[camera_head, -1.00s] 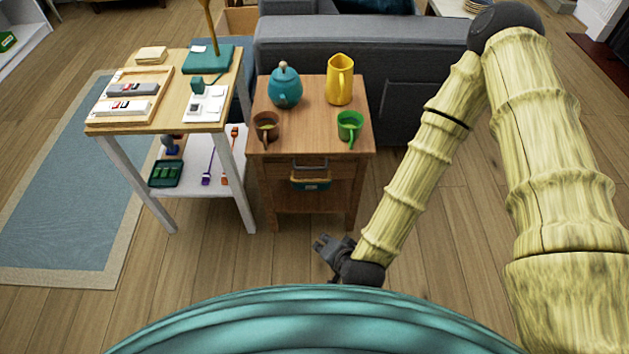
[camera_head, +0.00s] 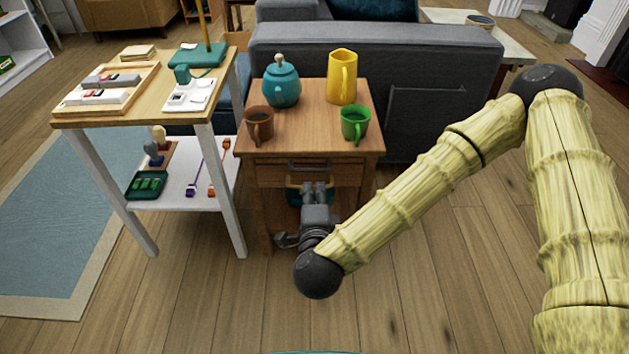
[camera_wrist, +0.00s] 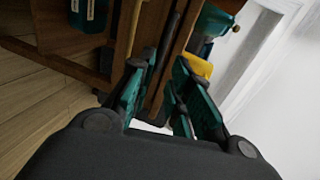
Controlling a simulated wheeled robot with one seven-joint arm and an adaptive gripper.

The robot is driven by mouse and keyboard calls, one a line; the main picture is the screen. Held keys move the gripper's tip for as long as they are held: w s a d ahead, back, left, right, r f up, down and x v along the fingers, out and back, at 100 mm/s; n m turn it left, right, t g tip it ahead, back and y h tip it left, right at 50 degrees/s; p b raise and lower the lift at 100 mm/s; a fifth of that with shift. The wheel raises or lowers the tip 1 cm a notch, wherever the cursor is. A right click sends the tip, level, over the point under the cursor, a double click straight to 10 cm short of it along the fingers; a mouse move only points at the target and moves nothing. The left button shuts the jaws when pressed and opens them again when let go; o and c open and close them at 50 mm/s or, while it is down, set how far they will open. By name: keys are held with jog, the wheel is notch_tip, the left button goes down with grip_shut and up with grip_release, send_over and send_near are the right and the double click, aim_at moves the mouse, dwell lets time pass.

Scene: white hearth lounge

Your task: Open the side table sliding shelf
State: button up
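The wooden side table (camera_head: 368,141) stands centre in the head view. A drawer-like front (camera_head: 342,172) under its top carries a dark bar handle (camera_head: 308,165), which also shows as a dark bar in the wrist view (camera_wrist: 171,45). The front looks closed. My gripper (camera_head: 314,187) is in front of the table, just below the handle in the picture, pointing at the table. In the wrist view my gripper (camera_wrist: 166,62) has its fingers apart, with the bar appearing between or just beyond them. I cannot tell whether they touch. The lower shelf is partly hidden behind my gripper.
A teal teapot (camera_head: 281,85), yellow pitcher (camera_head: 342,77), brown mug (camera_head: 259,125) and green mug (camera_head: 355,124) stand on the side table. A white-legged table (camera_head: 75,112) is close on the left, a grey sofa (camera_head: 400,60) behind. Floor (camera_head: 450,270) at front right is clear.

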aim_at(314, 171)
jog(key=b+x, duration=0.3)
jog(key=x, duration=0.6)
jog(key=shift+w+d+r, duration=0.1)
jog(key=shift+d, duration=0.05)
jog(key=shift+r+b+x, duration=0.2)
jog(key=shift+b+x, duration=0.2)
jog(key=shift+x, duration=0.5)
jog(key=shift+f, duration=0.1)
jog(key=shift+c, duration=0.3)
grip_shut()
